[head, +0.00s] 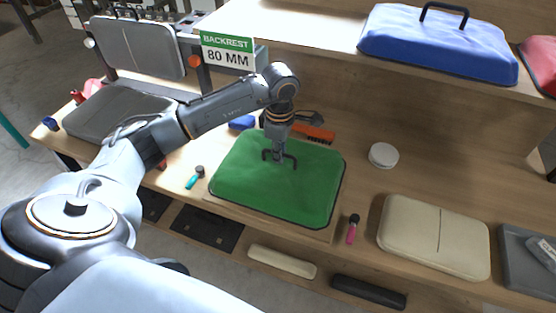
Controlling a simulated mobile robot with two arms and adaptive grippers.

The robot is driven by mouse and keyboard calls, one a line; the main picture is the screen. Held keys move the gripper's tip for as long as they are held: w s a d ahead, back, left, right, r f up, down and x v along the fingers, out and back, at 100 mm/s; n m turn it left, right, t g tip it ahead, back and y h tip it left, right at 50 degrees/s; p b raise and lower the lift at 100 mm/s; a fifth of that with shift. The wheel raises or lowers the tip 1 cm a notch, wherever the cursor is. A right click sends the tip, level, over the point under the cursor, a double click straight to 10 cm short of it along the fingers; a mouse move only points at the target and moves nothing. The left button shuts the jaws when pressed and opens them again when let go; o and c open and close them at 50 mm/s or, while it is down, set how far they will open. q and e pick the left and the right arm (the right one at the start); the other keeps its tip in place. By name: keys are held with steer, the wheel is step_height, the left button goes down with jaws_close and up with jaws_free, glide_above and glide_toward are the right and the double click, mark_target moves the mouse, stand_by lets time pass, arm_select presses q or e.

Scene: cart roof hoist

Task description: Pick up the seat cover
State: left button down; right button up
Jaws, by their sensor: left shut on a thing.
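The green padded cover (250,187) with a dark edge and a black handle on top lies on the wooden bench, in the middle of the head view. It could be the seat cover, but no label shows on it. My left gripper (279,158) points down over the cover and is shut on its black handle. The cover looks flat, and I cannot tell whether it touches the bench. A grey seat cushion (115,112) and a grey backrest (138,46) stand at the left. My right gripper is not in view.
A blue cover with a handle (435,43) lies on the upper shelf. A white round lid (384,155), a pink-handled tool (353,228), a teal-handled tool (195,178) and a beige cushion (434,236) lie around the green cover. A "BACKREST 80 MM" sign (228,50) stands behind.

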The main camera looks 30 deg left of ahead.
mark_target(282, 173)
arm_select(q)
steer(key=s+d+r, duration=0.1)
steer(key=s+d+r+b, duration=0.1)
steer(key=r, duration=0.1)
steer(key=shift+s+d+r, duration=0.15)
steer(key=shift+r, duration=0.05)
steer(key=s+d+r+b, duration=0.2)
steer(key=s+d+r, duration=0.2)
steer(key=s+d, duration=0.2)
steer(key=shift+w, duration=0.1)
stand_by(0.5)
